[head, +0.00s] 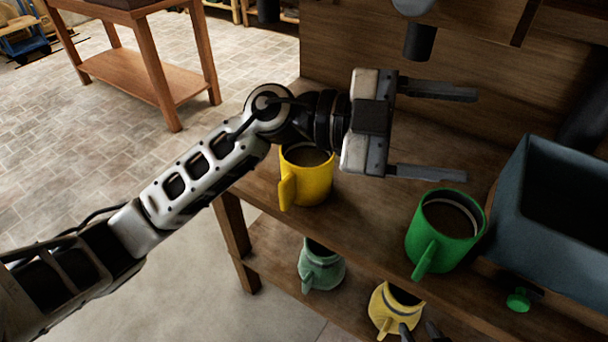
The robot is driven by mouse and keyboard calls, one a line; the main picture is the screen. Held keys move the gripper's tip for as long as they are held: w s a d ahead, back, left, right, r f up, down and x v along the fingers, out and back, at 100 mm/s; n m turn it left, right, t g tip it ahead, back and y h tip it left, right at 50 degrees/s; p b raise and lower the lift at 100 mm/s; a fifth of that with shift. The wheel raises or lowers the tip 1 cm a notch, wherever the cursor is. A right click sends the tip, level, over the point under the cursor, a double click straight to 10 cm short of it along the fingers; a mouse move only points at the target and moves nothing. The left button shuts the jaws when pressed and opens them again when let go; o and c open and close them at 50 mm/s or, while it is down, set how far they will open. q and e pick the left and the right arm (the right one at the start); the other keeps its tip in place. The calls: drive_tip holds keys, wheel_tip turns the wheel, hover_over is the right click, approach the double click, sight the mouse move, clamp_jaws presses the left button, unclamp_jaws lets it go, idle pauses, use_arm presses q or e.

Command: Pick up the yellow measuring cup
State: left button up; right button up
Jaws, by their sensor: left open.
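A yellow straight-sided cup (308,181) with a side handle stands upright on the wooden bench top. A second, paler yellow vessel (385,311), rounder and jug-like, is on the lower shelf; I cannot tell which of the two is the measuring cup. My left gripper (432,131) is open and empty, above the bench and to the right of the upper yellow cup. My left wrist hides part of that cup's rim. Two dark tips at the bottom edge, apparently my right gripper (419,332), overlap the lower yellow vessel's right side; the rest is out of frame.
A green cup (448,226) stands right of the upper yellow cup, beside a blue-grey bin (555,240). A pale green jug (321,269) is on the lower shelf. A wooden back panel (490,55) rises behind the bench. Another wooden table (150,82) stands far left on open floor.

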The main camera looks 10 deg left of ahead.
use_arm(q)
wheel_tip(320, 180, down, 5)
drive_tip(key=a+g+y, duration=0.1)
drive_tip(key=y, duration=0.4)
drive_tip(key=n+t+y, duration=0.2)
drive_tip(key=n+y, duration=0.4)
drive_tip(key=y, duration=0.8)
hover_over(288, 189)
wheel_tip(288, 189, down, 4)
drive_tip(key=f, duration=0.6)
drive_tip(key=w+f, duration=0.1)
drive_tip(key=f, duration=0.2)
drive_tip(key=shift+a+p, duration=0.1)
drive_tip(key=shift+p, duration=0.2)
drive_tip(key=shift+w+a+f+p, duration=0.1)
drive_tip(key=shift+f+p, duration=0.15)
drive_tip(key=shift+f, duration=1.3)
drive_tip(key=shift+w+f+p, duration=0.1)
drive_tip(key=shift+f+p, duration=0.15)
drive_tip(key=shift+f, duration=1.3)
drive_tip(key=shift+r, duration=0.1)
drive_tip(key=c, duration=1.5)
